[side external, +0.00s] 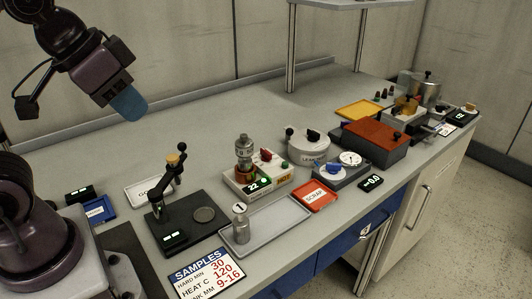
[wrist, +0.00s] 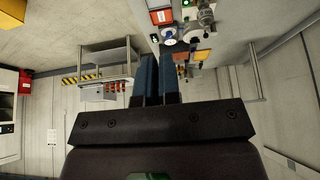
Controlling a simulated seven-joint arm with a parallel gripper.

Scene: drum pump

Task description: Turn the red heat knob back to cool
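The red heat knob (side external: 266,155) is on top of a white heater box (side external: 243,187) near the middle of the bench in the side external view. The box carries a silver cylindrical fitting (side external: 244,148), a green-lit display and a label that seems to read HOT. The knob's exact pointing direction is too small to tell. My gripper (side external: 130,104) is raised at the upper left, well away from the box and touching nothing. In the wrist view its two blue fingers (wrist: 158,75) lie side by side with only a thin gap, apparently shut and empty.
A black stand with a lever (side external: 168,185), a grey tray (side external: 268,236) with a metal cylinder, and a red SCRAP tray (side external: 315,197) surround the box. A round LEAK pot (side external: 309,149) and gauge unit (side external: 342,171) stand right.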

